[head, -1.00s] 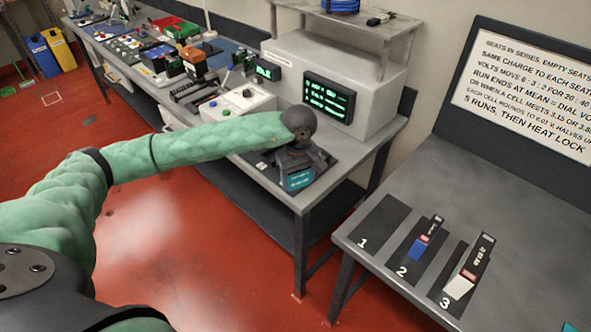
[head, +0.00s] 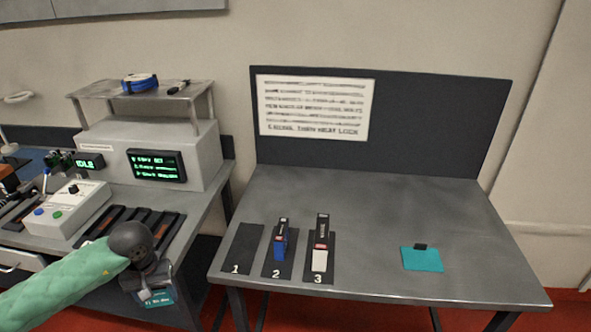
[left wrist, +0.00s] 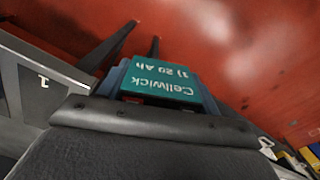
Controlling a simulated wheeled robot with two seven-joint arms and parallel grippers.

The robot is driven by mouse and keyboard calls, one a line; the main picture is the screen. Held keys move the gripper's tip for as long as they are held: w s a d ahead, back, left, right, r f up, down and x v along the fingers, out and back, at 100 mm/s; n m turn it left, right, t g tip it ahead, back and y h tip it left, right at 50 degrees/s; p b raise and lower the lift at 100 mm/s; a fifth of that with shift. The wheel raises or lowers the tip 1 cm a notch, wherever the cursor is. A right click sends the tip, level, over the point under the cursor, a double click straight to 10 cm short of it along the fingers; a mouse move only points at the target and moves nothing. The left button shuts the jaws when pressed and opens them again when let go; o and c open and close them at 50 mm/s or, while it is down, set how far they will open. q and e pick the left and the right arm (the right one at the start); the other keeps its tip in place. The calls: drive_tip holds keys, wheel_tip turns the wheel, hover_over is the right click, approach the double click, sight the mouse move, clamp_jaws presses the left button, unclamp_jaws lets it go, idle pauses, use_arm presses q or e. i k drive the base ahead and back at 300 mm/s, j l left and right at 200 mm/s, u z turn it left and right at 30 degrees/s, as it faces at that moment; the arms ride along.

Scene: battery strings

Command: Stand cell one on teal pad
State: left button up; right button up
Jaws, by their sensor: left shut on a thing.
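My left gripper (head: 148,276) is shut on a cell with a teal label (head: 158,298), by the front right corner of the left bench. In the left wrist view the teal label (left wrist: 160,80) reads "Cellwick 1) 20 Ah" upside down; the gripper body covers part of the cell. The teal pad (head: 422,259) lies bare on the right table, well to the right of the held cell, with a small dark piece at its back edge. My right gripper is not in view.
On the right table, numbered mat 1 (head: 240,250) is empty. A blue cell (head: 281,243) stands on mat 2 and a white-fronted cell (head: 320,258) on mat 3. A dark slotted tray (head: 120,224) and grey console (head: 190,150) are on the left bench. The table around the pad is clear.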

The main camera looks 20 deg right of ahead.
sight(422, 261)
drive_tip(key=k+z, duration=0.1)
drive_tip(key=z, duration=0.6)
drive_tip(key=k+l+z, duration=0.1)
drive_tip(key=z, duration=0.7)
drive_tip(key=j+z, duration=0.1)
drive_tip(key=z, duration=0.75)
drive_tip(key=j+z, duration=0.1)
drive_tip(key=z, duration=0.35)
drive_tip(key=k+j+z, duration=0.1)
drive_tip(key=k+j, duration=0.15)
drive_tip(key=j, duration=0.2)
drive_tip(key=k+j+z, duration=0.1)
drive_tip(key=k+j, duration=0.2)
drive_tip(key=j, duration=0.15)
